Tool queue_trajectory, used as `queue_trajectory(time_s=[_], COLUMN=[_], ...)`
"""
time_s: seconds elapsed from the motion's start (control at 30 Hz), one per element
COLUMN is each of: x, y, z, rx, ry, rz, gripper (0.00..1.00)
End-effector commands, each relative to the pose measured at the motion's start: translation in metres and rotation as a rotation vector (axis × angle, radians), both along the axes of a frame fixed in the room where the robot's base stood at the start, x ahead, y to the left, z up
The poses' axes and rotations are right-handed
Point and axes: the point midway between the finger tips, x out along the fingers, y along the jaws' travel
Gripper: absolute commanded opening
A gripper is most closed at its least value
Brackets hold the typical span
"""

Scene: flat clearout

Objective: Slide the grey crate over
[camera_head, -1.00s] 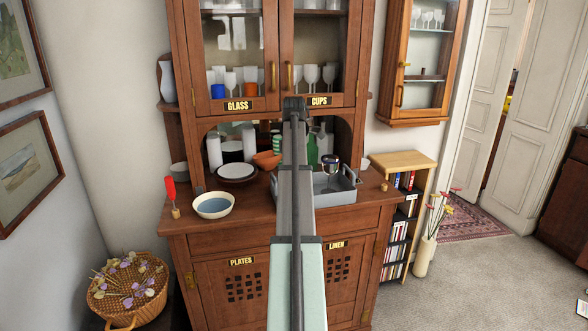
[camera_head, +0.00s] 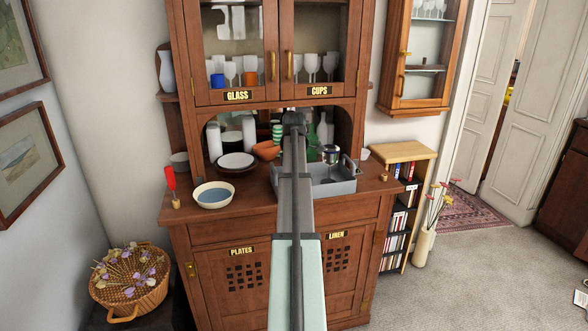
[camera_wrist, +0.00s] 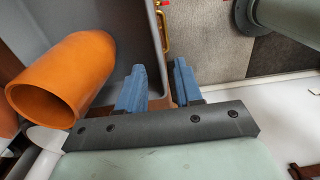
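The grey crate (camera_head: 342,187) stands on the cabinet's wooden counter, right of centre in the head view, partly hidden behind my arm. A dark, silvery-rimmed vessel (camera_head: 329,152) shows at its back. In the wrist view, a grey crate wall (camera_wrist: 125,35) runs down towards my gripper (camera_wrist: 158,68). The two blue fingers are apart, and the wall's edge appears to lie between them. I see no clear contact with either finger. In the head view my fingers are hidden behind my arm.
An orange pot (camera_head: 266,150) lies tilted left of the crate; an orange vessel (camera_wrist: 65,78) is close to my left finger. A white bowl (camera_head: 213,195) and plates (camera_head: 236,161) stand further left. Bottles stand behind; a white cup (camera_head: 364,154) is behind right.

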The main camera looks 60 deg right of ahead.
Motion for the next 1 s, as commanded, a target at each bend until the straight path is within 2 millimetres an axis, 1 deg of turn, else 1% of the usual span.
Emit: queue_trajectory(time_s=[0.03,0.2,0.4,0.6,0.87,1.0], x=[-0.001,-0.001,0.000,0.000,0.000,0.000], y=[0.001,0.001,0.000,0.000,0.000,0.000], z=[-0.010,-0.033,-0.050,-0.057,-0.057,-0.057], rx=[0.001,0.001,0.000,0.000,0.000,0.000], ry=[0.001,0.001,0.000,0.000,0.000,0.000], rz=[0.000,0.000,0.000,0.000,0.000,0.000], gripper=[0.35,0.35,0.35,0.35,0.35,0.23])
